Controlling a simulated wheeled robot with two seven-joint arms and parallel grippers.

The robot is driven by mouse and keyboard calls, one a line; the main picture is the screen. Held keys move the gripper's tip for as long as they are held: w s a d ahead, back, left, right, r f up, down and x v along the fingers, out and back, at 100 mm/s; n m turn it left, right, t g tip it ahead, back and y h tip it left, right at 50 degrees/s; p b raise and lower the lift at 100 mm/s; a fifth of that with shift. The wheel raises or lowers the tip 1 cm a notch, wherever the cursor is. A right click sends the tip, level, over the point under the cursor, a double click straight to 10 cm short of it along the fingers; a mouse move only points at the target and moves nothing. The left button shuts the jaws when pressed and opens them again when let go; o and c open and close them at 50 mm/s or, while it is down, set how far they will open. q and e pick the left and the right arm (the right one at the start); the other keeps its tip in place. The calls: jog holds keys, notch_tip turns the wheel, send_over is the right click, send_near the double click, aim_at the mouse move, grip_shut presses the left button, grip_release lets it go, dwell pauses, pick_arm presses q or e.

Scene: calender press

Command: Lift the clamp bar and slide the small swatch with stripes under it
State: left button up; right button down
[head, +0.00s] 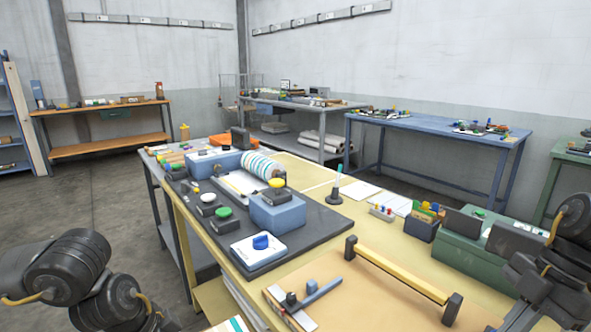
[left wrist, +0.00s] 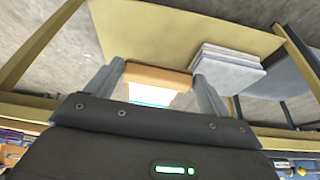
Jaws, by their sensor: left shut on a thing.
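The yellow clamp bar (head: 400,272) with dark end blocks lies across a tan board (head: 350,290) at the front right of the bench in the head view. Whether it touches the board along its length I cannot tell. My left gripper (left wrist: 158,80) is shut on the tan end strip (left wrist: 158,77) of a swatch. The swatch's white face with a teal stripe (left wrist: 150,97) shows partly below the strip; my gripper body hides the rest. A pale piece with teal (head: 236,324) shows at the bottom edge of the head view. My right gripper is not visible.
A blue-handled tool (head: 318,292) lies on the board's left end. A dark base (head: 325,225) holds a blue block (head: 278,212) and a striped roller (head: 260,167). A green box (head: 462,247) stands right, beside my right arm. Stacked sheets (left wrist: 228,70) lie below the bench.

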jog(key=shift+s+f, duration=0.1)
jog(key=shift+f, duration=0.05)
pick_arm(q)
jog(key=d+r+m+g, duration=0.4)
jog(key=d+r+m, duration=0.8)
jog(key=r, duration=0.5)
jog(key=d+n+t, duration=0.1)
jog(key=d+n, duration=0.3)
jog(key=d, duration=0.1)
jog(key=d+f+n+t, duration=0.1)
jog(key=d+n, duration=0.2)
jog(key=d, duration=0.1)
jog(key=d+f+n+t, duration=0.1)
jog(key=d+n, duration=0.3)
jog(key=d, duration=0.1)
jog(key=shift+s+d+n+t, duration=0.25)
jog(key=shift+d+n+t, duration=0.05)
jog(key=shift+d+t, duration=0.1)
jog(key=shift+s+d+f+n, duration=0.15)
jog(key=shift+s+d+n, duration=0.05)
jog(key=shift+d+n, duration=0.25)
jog(key=shift+f, duration=0.1)
